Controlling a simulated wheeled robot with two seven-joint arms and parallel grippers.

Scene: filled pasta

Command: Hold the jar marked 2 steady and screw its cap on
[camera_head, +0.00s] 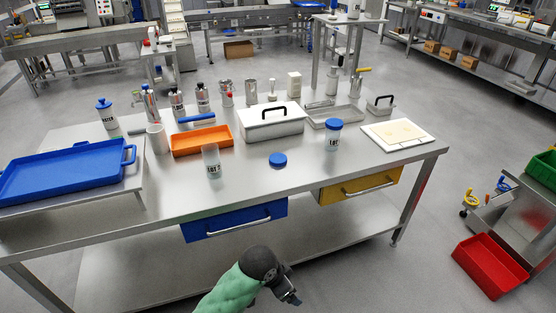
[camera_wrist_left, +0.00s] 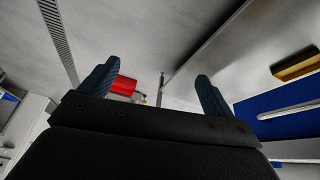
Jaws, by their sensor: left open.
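An uncapped, clear jar (camera_head: 212,166) stands upright near the table's front edge, left of centre. Its label seems to start with "LOT"; the number is too small to read. A loose blue cap (camera_head: 278,160) lies on the table to its right. Another jar (camera_head: 333,140) with a blue cap on stands further right; its number is also unclear. My left gripper (camera_head: 289,292) is low in front of the table, below its top and apart from jars and cap. In the left wrist view the left gripper (camera_wrist_left: 157,88) is open and empty. My right gripper is not in view.
An orange tray (camera_head: 174,143), a white lidded box (camera_head: 248,125) and several bottles stand behind the jars. A blue tray (camera_head: 20,188) is at left, a white board (camera_head: 423,137) at right. Blue (camera_head: 200,230) and yellow (camera_head: 335,194) drawer fronts hang below the front edge. Tabletop around the cap is clear.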

